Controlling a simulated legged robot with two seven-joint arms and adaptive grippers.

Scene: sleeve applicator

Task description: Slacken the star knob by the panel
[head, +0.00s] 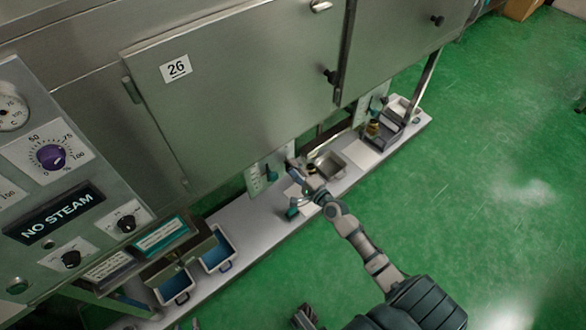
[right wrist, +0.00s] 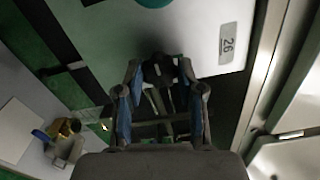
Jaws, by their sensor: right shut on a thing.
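The small pale panel (head: 256,180) stands below the steel cabinet, with a teal knob (head: 271,173) on its face. My right gripper (head: 292,166) reaches in beside the panel's right edge. In the right wrist view, a black star knob (right wrist: 158,68) sits between the fingertips of my right gripper (right wrist: 160,88), which is shut on it. The knob's lobes are dark and partly covered by the fingers. A dark part at the bottom edge of the head view may be my left gripper (head: 305,318); its fingers do not show clearly.
A steel tray (head: 338,166) stands on the long pale shelf (head: 262,215), just right of my right gripper. Blue-lined bins (head: 218,252) stand at the left end. The cabinet door (head: 240,90) hangs above. The green floor (head: 500,180) is clear at right.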

